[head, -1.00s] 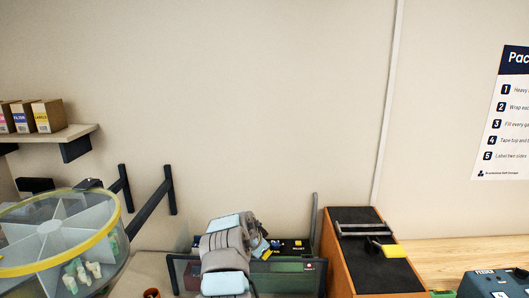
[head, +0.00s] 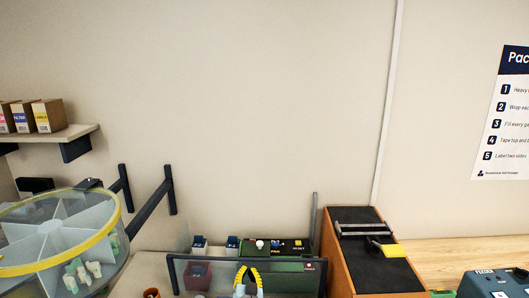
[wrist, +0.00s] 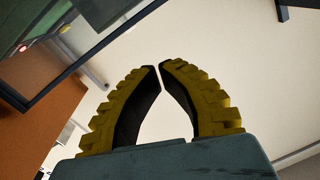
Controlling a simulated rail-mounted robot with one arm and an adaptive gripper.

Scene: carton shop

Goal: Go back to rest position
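My gripper (head: 248,268) shows at the bottom middle of the head view, in front of the clear-walled case. Its two yellow ribbed fingers point up and arch toward each other. In the wrist view the fingertips (wrist: 160,68) almost meet, with only a thin gap and nothing held between them. The rest of my arm is mostly out of the head view.
A dark-framed clear case (head: 313,268) holds a green panel (head: 285,265). An orange-sided box (head: 343,262) with a black top stands to its right. A round yellow-rimmed divided bin (head: 112,212) is at left. A blue feeder box (head: 480,286) sits lower right.

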